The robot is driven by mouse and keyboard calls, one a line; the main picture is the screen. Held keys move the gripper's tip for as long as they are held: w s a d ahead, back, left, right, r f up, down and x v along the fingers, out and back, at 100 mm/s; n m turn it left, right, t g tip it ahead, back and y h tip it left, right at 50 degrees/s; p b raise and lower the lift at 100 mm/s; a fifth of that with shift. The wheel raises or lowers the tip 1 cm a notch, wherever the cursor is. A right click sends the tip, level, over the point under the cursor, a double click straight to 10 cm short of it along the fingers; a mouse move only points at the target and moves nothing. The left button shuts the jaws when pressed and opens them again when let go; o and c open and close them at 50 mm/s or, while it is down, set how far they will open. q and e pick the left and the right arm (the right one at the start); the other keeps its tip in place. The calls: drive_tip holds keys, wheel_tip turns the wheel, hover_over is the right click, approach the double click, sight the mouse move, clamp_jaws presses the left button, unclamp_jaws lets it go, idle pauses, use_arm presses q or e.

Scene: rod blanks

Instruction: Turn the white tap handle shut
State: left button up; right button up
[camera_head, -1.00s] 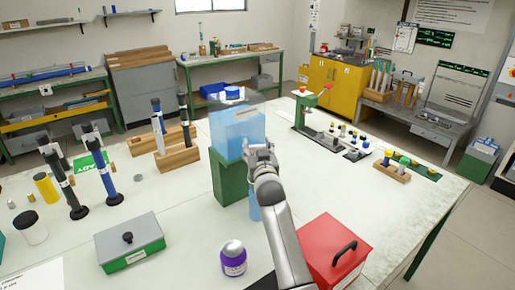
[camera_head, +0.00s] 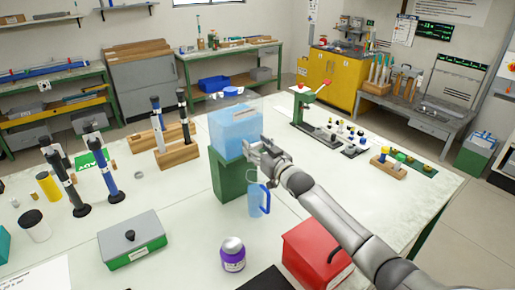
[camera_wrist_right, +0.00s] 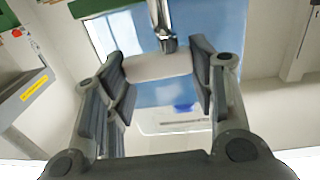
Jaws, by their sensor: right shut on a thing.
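A clear tank of blue water (camera_head: 236,125) stands on a green stand (camera_head: 228,180) in the middle of the table. The white tap handle (camera_wrist_right: 160,66) shows in the right wrist view, between my fingers, beside the metal tap spout (camera_wrist_right: 161,25). In the head view my gripper hides the handle. My right gripper (camera_head: 256,151) is at the tank's right front side and is shut on the handle; it also shows in the right wrist view (camera_wrist_right: 161,72). A blue jug (camera_head: 258,200) stands below the gripper. My left gripper is not in view.
A red box (camera_head: 312,250) and a purple jar (camera_head: 233,257) stand near the front. A green box with a grey lid (camera_head: 131,240) is at the left front. Wooden racks (camera_head: 177,156) stand left of the tank. Bare table lies right of the jug.

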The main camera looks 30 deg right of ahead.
drive_tip(key=shift+w+r+n+y+b, duration=0.1)
drive_tip(key=shift+r+n+y+b, duration=0.15)
drive_tip(key=shift+n+y+b, duration=0.25)
drive_tip(key=o, duration=1)
drive_tip(key=shift+f, duration=0.15)
drive_tip(key=shift+f, duration=0.1)
drive_tip(key=shift+s+d, duration=0.1)
drive_tip(key=shift+s, duration=0.45)
drive_tip(key=s, duration=0.3)
drive_tip(key=s+d, duration=0.1)
drive_tip(key=s, duration=0.6)
drive_tip(key=shift+s+d, duration=0.35)
drive_tip(key=shift+s, duration=0.05)
